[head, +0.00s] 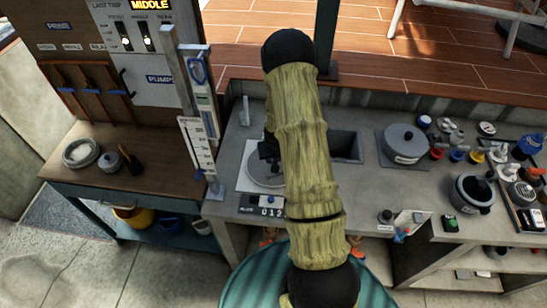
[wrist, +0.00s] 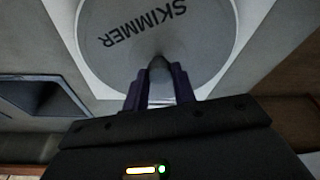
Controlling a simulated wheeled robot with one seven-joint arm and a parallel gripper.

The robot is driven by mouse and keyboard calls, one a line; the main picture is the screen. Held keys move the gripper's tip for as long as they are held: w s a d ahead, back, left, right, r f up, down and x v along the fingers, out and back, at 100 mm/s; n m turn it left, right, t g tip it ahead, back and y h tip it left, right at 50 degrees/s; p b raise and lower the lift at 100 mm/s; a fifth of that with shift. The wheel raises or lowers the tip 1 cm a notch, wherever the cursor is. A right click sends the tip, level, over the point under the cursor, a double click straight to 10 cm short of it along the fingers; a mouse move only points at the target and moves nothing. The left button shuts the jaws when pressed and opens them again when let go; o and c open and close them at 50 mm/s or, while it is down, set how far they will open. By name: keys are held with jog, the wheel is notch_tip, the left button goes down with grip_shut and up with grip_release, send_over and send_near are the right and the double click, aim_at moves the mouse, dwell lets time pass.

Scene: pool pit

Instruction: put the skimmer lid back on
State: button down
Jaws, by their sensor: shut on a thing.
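The skimmer lid is a round grey disc marked SKIMMER. In the wrist view the lid (wrist: 112,25) lies face-on over a pale square plate (wrist: 63,12). In the head view the lid (head: 262,180) shows at the left of my arm, within the pale square plate (head: 243,184) on the counter. In the head view my gripper (head: 268,150) is mostly hidden behind my arm. I cannot tell whether the lid rests flat or hangs slightly above.
A dark rectangular basin (head: 345,146) lies right of the lid. A small display (head: 268,211) is at the counter's front edge. A grey lidded pot (head: 404,145) and several bottles stand further right. A blue-and-white upright post (head: 200,110) stands left.

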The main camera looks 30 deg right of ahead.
jog(key=shift+f, duration=0.3)
dwell(0.5)
jog(key=c, duration=0.9)
grip_release()
jog(key=shift+r, duration=0.1)
jog(key=shift+r+p, duration=1.45)
jog(key=shift+r, duration=1)
jog(key=shift+r+p, duration=1.3)
jog(key=shift+r, duration=0.7)
